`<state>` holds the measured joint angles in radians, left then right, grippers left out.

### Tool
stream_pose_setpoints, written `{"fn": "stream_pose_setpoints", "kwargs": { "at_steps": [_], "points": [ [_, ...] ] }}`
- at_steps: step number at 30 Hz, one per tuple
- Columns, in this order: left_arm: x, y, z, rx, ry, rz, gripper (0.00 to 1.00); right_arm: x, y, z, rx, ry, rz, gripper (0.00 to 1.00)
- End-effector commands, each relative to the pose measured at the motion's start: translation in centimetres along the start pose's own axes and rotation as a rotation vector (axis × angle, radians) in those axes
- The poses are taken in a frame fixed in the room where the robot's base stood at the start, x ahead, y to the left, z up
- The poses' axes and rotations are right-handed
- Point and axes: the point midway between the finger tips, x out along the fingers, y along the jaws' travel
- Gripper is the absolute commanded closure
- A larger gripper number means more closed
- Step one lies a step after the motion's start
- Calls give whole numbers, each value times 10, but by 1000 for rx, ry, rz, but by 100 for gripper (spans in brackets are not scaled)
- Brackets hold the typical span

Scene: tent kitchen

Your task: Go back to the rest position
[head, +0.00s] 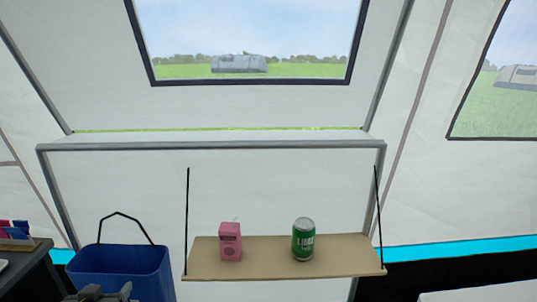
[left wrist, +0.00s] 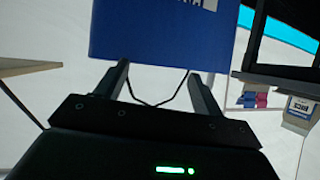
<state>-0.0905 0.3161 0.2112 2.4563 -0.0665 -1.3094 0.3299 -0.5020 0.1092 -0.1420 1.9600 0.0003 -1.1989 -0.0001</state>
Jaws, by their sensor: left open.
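My left gripper (head: 100,292) shows at the bottom left of the head view, in front of the blue bin (head: 120,268). In the left wrist view the two fingers of this gripper (left wrist: 158,88) stand apart with nothing held between them. The blue bin (left wrist: 150,35) appears upside down there, beyond the fingertips, with its thin black handle hanging in the gap between them in the picture. I cannot tell how far the handle is from the fingers. My right gripper is not in view.
A hanging wooden shelf (head: 285,272) holds a pink carton (head: 230,242) and a green can (head: 303,240). A dark table (head: 32,275) at the left bears pink and blue items (head: 15,229). A pale surface (head: 465,295) edges in at bottom right.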

Motion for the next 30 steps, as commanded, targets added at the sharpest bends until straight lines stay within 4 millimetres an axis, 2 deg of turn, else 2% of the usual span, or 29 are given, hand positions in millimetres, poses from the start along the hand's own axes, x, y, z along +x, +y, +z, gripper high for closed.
{"fn": "stream_pose_setpoints", "kwargs": {
  "at_steps": [1, 3, 6, 9, 15, 19, 21, 30],
  "points": [
    [-5, 14, 36, 31, -88, 26, 32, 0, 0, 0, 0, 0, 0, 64],
    [-15, 31, 82, 81, -204, 63, 32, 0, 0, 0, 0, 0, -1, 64],
    [-38, 54, 143, 148, -360, 121, 32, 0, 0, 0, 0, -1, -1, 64],
    [-65, 72, 191, 204, -489, 179, 32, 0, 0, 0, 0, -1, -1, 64],
    [-121, 100, 261, 284, -695, 287, 32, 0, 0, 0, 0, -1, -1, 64],
    [-159, 114, 296, 324, -809, 358, 32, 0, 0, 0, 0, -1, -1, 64],
    [-135, 118, 314, 327, -810, 350, 32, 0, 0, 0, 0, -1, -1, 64],
    [-85, 130, 400, 337, -846, 349, 32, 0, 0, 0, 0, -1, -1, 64]
  ]
}}
